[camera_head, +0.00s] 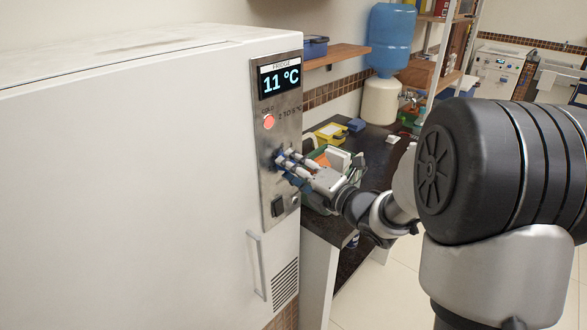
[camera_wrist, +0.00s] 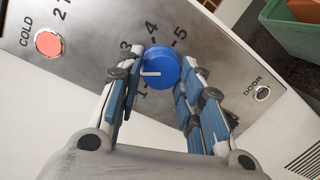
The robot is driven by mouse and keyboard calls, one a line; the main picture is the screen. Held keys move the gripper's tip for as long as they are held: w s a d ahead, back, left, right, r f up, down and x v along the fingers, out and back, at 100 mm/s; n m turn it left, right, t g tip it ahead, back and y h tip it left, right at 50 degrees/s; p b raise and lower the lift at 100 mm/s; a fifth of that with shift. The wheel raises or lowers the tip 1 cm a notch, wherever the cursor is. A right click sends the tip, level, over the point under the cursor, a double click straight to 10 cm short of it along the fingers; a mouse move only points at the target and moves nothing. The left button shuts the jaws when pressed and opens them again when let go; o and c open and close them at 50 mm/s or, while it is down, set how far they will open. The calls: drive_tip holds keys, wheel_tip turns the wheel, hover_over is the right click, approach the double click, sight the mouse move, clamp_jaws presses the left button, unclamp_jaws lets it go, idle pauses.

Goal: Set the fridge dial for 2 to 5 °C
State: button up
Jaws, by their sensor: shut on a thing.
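The fridge control panel (camera_head: 285,119) is a steel strip on the white fridge (camera_head: 130,160). Its display (camera_head: 280,80) reads 11 °C. Below it, a red lamp (camera_head: 268,121) is lit beside the words COLD and 2 TO 5 °C. The dial (camera_wrist: 161,68) is round and blue with a white pointer mark and numbers around it. The mark points left in the wrist view, between 1 and 3; a finger covers the scale there. My gripper (camera_wrist: 160,80) is shut on the dial, one finger on each side. In the head view, my gripper (camera_head: 285,160) largely hides the dial.
The fridge handle (camera_head: 257,265) stands out below. A dark counter (camera_head: 375,150) with boxes lies close behind my gripper. A blue water bottle (camera_head: 391,40) stands farther back.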

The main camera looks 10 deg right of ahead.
drive_tip(key=shift+w+d+r+m+g+y+p, duration=0.15)
drive_tip(key=shift+m+g+y+p, duration=0.3)
drive_tip(key=shift+m+p, duration=2.7)
drive_tip(key=shift+d+r+m+g+y+p, duration=0.1)
drive_tip(key=shift+m+g+y+p, duration=0.3)
drive_tip(key=shift+m+p, duration=2.7)
drive_tip(key=shift+w+d+r+m+g+y+p, duration=0.15)
drive_tip(key=shift+m+g+y+p, duration=0.3)
drive_tip(key=shift+m+p, duration=2.7)
drive_tip(key=m+b, duration=0.2)
drive_tip(key=m, duration=0.1)
drive_tip(key=shift+f+b, duration=0.15)
drive_tip(key=shift+b, duration=0.2)
drive_tip(key=o, duration=1.1)
drive_tip(key=shift+s, duration=0.1)
drive_tip(key=v, duration=1.2)
